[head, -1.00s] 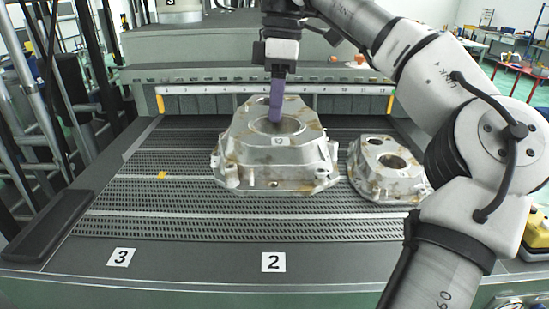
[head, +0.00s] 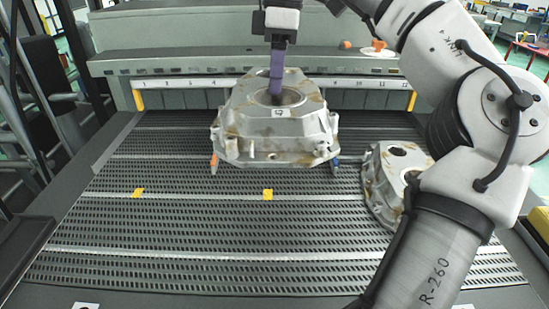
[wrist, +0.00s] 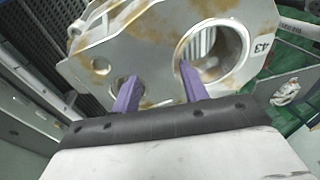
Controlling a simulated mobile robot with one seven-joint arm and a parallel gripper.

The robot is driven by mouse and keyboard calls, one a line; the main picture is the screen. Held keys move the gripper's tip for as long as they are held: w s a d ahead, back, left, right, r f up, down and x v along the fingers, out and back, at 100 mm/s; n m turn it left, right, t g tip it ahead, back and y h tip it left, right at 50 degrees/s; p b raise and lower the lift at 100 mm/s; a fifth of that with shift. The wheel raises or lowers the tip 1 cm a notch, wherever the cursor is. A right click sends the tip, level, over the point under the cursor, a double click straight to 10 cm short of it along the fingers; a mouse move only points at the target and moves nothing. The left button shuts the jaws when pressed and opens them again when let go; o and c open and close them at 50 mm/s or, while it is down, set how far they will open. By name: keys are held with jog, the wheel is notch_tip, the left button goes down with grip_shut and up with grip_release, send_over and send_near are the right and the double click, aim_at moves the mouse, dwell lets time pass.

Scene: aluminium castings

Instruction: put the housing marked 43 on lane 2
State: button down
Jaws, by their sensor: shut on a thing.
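The housing marked 43 (head: 275,130) is a large grey aluminium casting with brown stains and a round bore. Its tag shows small in the head view; 43 can be read on it in the wrist view (wrist: 263,46). My gripper (head: 276,88) is shut on the housing at the bore; in the wrist view one purple finger enters the bore and the other a smaller hole. The housing hangs above the slotted bed (head: 250,230), roughly level. The floor label 2 seen earlier is out of view now.
A second, smaller casting (head: 385,185) sits on the bed to the right, partly hidden by my arm. Two yellow marks (head: 138,193) (head: 267,194) lie on a pale strip. A numbered rail (head: 180,86) runs along the back. The left and front bed are clear.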

jog(key=shift+f+b, duration=0.25)
jog(key=shift+b, duration=0.1)
jog(key=shift+s+f+p, duration=0.1)
jog(key=shift+f+p, duration=0.25)
jog(key=shift+f, duration=9.25)
jog(key=c, duration=0.7)
grip_release()
jog(key=shift+f, duration=0.1)
jog(key=shift+c, duration=0.2)
jog(key=r+b, duration=0.1)
jog(key=r, duration=0.3)
jog(key=w+r+b, duration=0.1)
jog(key=r, duration=0.3)
jog(key=d+r+b, duration=0.1)
jog(key=r, duration=0.3)
jog(key=shift+w, duration=0.2)
